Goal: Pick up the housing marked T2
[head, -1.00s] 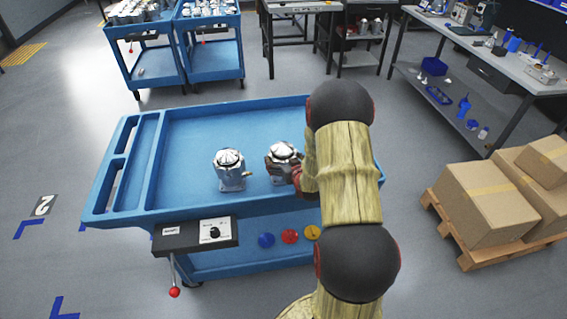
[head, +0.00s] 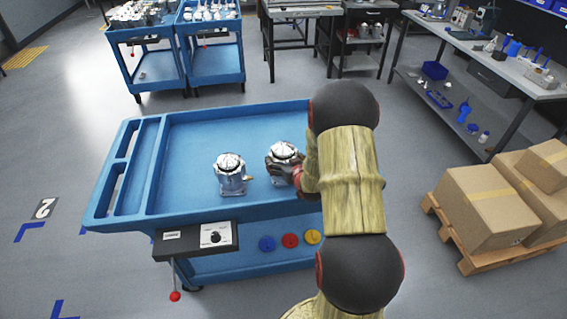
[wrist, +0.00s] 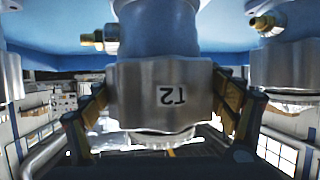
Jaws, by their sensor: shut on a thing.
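The housing marked T2 (wrist: 160,90) is a silver machined body in the middle of the wrist view, which shows it upside down with its label facing the camera. My gripper (wrist: 160,108) has a finger on each side of it and is shut on it. In the head view the held housing (head: 283,152) is over the blue cart's tray, partly hidden by my gripper (head: 296,172). I cannot tell whether it touches the tray.
Another silver housing (head: 230,175) stands just left on the blue cart (head: 190,135). The wrist view shows housings at its right (wrist: 288,60) and left (wrist: 10,75) edges. The tray's left and back are clear. Boxes (head: 485,205) stand on a pallet at right.

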